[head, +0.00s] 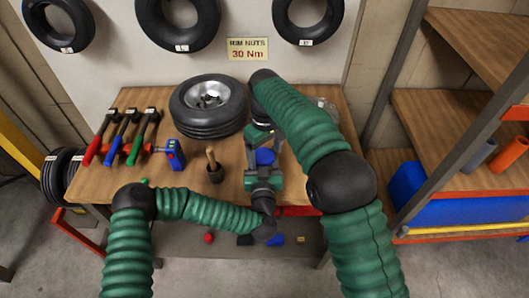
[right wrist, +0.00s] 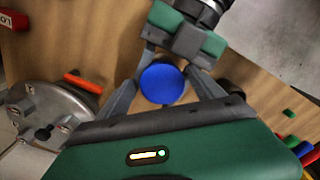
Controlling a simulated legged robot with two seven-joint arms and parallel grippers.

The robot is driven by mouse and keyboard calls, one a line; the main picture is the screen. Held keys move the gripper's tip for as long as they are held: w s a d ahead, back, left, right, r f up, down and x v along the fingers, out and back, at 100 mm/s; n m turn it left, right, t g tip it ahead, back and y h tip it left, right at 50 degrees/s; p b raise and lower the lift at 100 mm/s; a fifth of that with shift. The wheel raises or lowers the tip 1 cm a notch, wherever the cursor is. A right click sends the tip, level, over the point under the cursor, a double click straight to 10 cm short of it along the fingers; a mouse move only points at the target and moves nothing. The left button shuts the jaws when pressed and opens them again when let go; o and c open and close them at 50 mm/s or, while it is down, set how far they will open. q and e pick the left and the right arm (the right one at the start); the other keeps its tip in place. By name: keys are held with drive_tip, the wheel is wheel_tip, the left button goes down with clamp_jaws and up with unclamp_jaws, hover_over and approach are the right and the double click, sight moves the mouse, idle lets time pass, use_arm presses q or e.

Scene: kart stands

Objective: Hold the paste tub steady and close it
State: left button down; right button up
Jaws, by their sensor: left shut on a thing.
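The paste tub shows as a round blue top (head: 264,157) on the wooden bench, between my two grippers. In the right wrist view the blue top (right wrist: 162,83) is seen from above; the body under it is hidden. My left gripper (head: 264,168) reaches in from the front and is shut on the tub; it also shows at the top of the right wrist view (right wrist: 176,65). My right gripper (right wrist: 162,76) comes from the far side. Its fingers stand apart, one on each side of the blue top; I cannot tell whether they touch it.
A wheel with a tyre (head: 208,105) lies at the back of the bench. A dark pot with a wooden handle (head: 214,170), a blue-red tool (head: 175,154) and torque wrenches (head: 115,138) are to the left. A silver object (head: 326,106) stands behind my right arm.

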drive_tip(key=shift+r, duration=2.25)
drive_tip(key=shift+c, duration=0.4)
drive_tip(key=n, duration=0.3)
drive_tip(key=shift+a+r, duration=0.15)
drive_tip(key=n, duration=0.6)
drive_tip(key=shift+w+a+r, duration=0.1)
drive_tip(key=shift+a+r, duration=0.1)
drive_tip(key=shift+r, duration=0.15)
drive_tip(key=n, duration=0.4)
drive_tip(key=r+n, duration=0.1)
drive_tip(key=n, duration=0.1)
drive_tip(key=shift+w+a+n, duration=0.1)
drive_tip(key=shift+n, duration=0.2)
drive_tip(key=n, duration=0.3)
drive_tip(key=r+n, duration=0.1)
drive_tip(key=n, duration=0.2)
drive_tip(key=shift+w, duration=0.1)
drive_tip(key=n, duration=0.6)
drive_tip(key=shift+w+r+n, duration=0.1)
drive_tip(key=shift+r+n, duration=0.2)
drive_tip(key=shift+r, duration=0.05)
